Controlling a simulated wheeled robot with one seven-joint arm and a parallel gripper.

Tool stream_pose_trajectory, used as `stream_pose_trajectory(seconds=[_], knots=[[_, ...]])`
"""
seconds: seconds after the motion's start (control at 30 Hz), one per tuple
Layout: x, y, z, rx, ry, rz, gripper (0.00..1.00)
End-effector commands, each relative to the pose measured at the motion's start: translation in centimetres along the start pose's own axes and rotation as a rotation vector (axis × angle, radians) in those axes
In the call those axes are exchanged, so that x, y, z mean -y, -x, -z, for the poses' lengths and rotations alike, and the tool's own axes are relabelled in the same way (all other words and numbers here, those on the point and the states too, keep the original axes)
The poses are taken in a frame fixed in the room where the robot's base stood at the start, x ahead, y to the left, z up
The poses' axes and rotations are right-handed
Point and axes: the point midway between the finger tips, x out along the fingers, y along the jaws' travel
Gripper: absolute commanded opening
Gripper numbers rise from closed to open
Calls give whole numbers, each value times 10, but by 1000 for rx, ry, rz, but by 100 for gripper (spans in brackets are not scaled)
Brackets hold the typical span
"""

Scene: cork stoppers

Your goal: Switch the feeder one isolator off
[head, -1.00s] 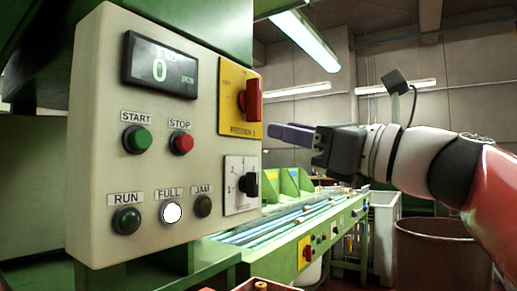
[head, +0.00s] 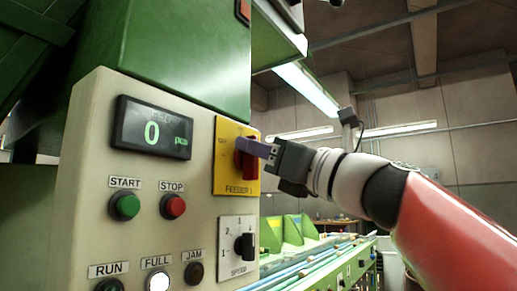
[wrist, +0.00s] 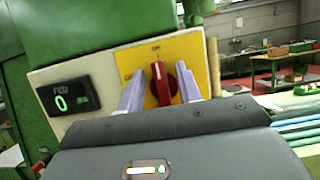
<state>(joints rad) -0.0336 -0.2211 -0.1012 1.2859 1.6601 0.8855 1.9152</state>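The feeder one isolator is a red rotary handle (head: 246,160) on a yellow plate (head: 226,178), labelled FEEDER with its end covered or too small to read. In the wrist view the handle (wrist: 164,84) stands about upright, pointing to a mark at the plate's top; another mark sits to its left. My gripper (head: 253,148) is at the handle. In the wrist view its two pale purple fingers (wrist: 160,76) stand one on each side of the handle, with a gap visible on both sides. In the head view a finger hides part of the handle.
The cream panel also carries a display (head: 153,131) reading 0, a green START button (head: 125,206), a red STOP button (head: 173,206), a black SPEED selector (head: 244,247) and indicator lamps. The FULL lamp (head: 158,282) is lit white. A green conveyor (head: 340,262) runs behind.

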Motion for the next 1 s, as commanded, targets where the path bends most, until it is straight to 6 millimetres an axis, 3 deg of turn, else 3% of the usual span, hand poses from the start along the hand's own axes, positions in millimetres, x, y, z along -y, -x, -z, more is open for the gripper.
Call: stream_pose_trajectory(seconds=[0.07, 0.33, 0.67, 1.0], knots=[[0, 0, 0, 0, 0, 0, 33], [0, 0, 0, -1, 0, 0, 0], [0, 0, 2, -3, 23, -11, 0], [-2, -1, 2, -4, 206, -91, 0]])
